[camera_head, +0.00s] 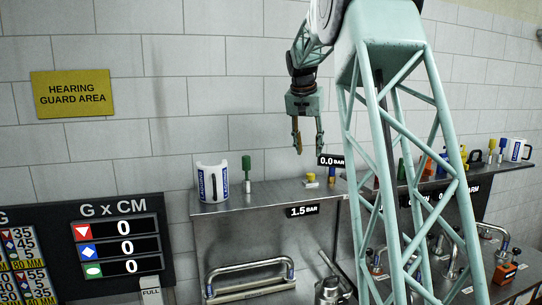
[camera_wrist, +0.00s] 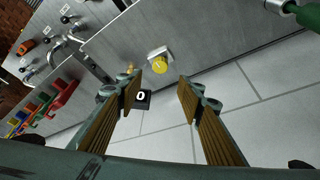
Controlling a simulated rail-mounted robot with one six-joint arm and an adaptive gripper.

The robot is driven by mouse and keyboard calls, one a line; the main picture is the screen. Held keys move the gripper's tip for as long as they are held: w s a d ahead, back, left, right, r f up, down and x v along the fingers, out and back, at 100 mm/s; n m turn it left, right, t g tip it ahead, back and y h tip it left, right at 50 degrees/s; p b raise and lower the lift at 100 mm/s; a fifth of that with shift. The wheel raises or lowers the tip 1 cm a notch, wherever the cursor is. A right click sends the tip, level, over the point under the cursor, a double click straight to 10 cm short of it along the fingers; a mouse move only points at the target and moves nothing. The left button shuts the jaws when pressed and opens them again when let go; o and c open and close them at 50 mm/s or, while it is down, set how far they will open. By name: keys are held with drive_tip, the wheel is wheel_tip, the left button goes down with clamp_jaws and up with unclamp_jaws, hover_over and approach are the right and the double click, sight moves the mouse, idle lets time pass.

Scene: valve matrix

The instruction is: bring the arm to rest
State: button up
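My gripper (camera_head: 308,136) hangs above the metal shelf in the head view, fingers pointing down and apart. In the wrist view its two ribbed fingers (camera_wrist: 158,98) are spread with nothing held between them. My arm reaches up and over from the right of the head view, and its lattice link hides part of the bench behind it. A small yellow-topped item (camera_head: 311,181) stands on the shelf below the gripper; its round yellow face (camera_wrist: 159,67) also shows in the wrist view beyond the fingertips.
A white mug (camera_head: 212,183) and a green-handled tool (camera_head: 246,172) stand on the left shelf (camera_head: 225,206). Several coloured items and another mug (camera_head: 515,150) stand on the right shelf. Pipes and valves lie below. A score board (camera_head: 115,245) hangs at left.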

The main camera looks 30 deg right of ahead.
drive_tip(key=s+a+f+n+t+y+b, duration=0.1)
drive_tip(key=s+a+f+n+b, duration=0.2)
drive_tip(key=s+a, duration=1.1)
drive_tip(key=s+a+n+y+b, duration=0.1)
drive_tip(key=s+a+n+b, duration=0.3)
drive_tip(key=s+a, duration=0.9)
drive_tip(key=s+a+f+n+b, duration=0.2)
drive_tip(key=s+a+f+b, duration=0.2)
drive_tip(key=s+a+f, duration=0.6)
drive_tip(key=s+a+f+n+y+b, duration=0.1)
drive_tip(key=s+a+f+b, duration=0.3)
drive_tip(key=s+a+f, duration=0.6)
drive_tip(key=s+n, duration=0.1)
drive_tip(key=s, duration=0.5)
drive_tip(key=shift+s+y, duration=0.25)
drive_tip(key=shift+y, duration=0.05)
